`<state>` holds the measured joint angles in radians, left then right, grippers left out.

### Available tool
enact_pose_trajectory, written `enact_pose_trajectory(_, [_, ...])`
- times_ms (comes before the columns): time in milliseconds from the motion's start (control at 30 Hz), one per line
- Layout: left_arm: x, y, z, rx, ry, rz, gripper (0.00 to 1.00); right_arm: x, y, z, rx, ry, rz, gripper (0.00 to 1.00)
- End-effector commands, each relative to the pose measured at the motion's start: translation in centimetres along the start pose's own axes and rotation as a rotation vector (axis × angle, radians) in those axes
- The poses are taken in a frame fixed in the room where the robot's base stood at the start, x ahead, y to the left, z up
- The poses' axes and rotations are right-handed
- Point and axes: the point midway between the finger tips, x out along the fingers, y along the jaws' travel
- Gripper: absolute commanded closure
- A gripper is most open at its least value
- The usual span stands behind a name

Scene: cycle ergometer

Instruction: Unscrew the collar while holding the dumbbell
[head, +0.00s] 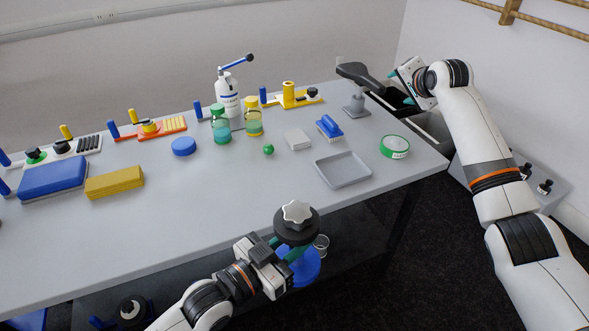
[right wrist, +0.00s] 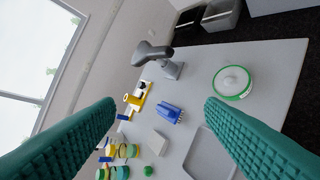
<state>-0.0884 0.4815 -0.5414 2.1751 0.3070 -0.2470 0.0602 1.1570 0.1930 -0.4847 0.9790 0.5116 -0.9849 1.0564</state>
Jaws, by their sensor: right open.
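A dumbbell stands upright in front of the table's near edge. Its black upper plate (head: 296,228) carries a silver star-shaped collar (head: 297,211) on top, and its blue lower plate (head: 303,268) shows below. My left gripper (head: 286,249) has its teal fingers around the handle between the plates; the black plate partly hides the grip. My right gripper (head: 401,87) is high at the table's back right corner, far from the collar. In the right wrist view its teal fingers (right wrist: 160,106) are wide apart with nothing between them. The dumbbell is not in that view.
A grey tray (head: 343,182), a green-rimmed white disc (head: 395,147), a blue brush (head: 329,127) and a saddle on a post (head: 355,103) occupy the table's right side. A blue block (head: 54,178) and yellow block (head: 114,183) lie left. The table's front middle is clear.

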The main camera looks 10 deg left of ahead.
Motion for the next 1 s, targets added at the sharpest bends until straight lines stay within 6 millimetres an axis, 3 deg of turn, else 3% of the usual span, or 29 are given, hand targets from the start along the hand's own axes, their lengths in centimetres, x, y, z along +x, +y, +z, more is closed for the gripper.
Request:
enact_pose_trajectory(33, [0.0, 0.0, 0.3, 0.001, -0.008, 0.0, 1.0, -1.0, 2.4, -1.0, 0.012, 0.033, 0.022, 0.36])
enact_pose_trajectory(200, [0.0, 0.0, 0.3, 0.001, -0.008, 0.0, 1.0, -4.3, 8.4, -6.0, 0.064, 0.182, 0.048, 0.36])
enact_pose_trajectory(400, [0.0, 0.0, 0.3, 0.001, -0.008, 0.0, 1.0, -9.1, 13.2, -13.3, 0.083, 0.371, 0.005, 0.36])
enact_pose_trajectory(500, [0.0, 0.0, 0.3, 0.001, -0.008, 0.0, 1.0, -11.9, 14.4, -17.3, 0.077, 0.463, -0.056, 0.36])
enact_pose_trajectory(667, [0.0, 0.0, 0.3, 0.001, -0.008, 0.0, 1.0, -16.7, 14.3, -23.6, 0.042, 0.586, -0.212, 0.36])
enact_pose_trajectory(800, [0.0, 0.0, 0.3, 0.001, -0.008, 0.0, 1.0, -20.9, 12.1, -28.3, -0.008, 0.647, -0.407, 0.36])
enact_pose_trajectory(1000, [0.0, 0.0, 0.3, 0.001, -0.008, 0.0, 1.0, -25.6, 7.7, -31.6, -0.076, 0.642, -0.675, 0.36])
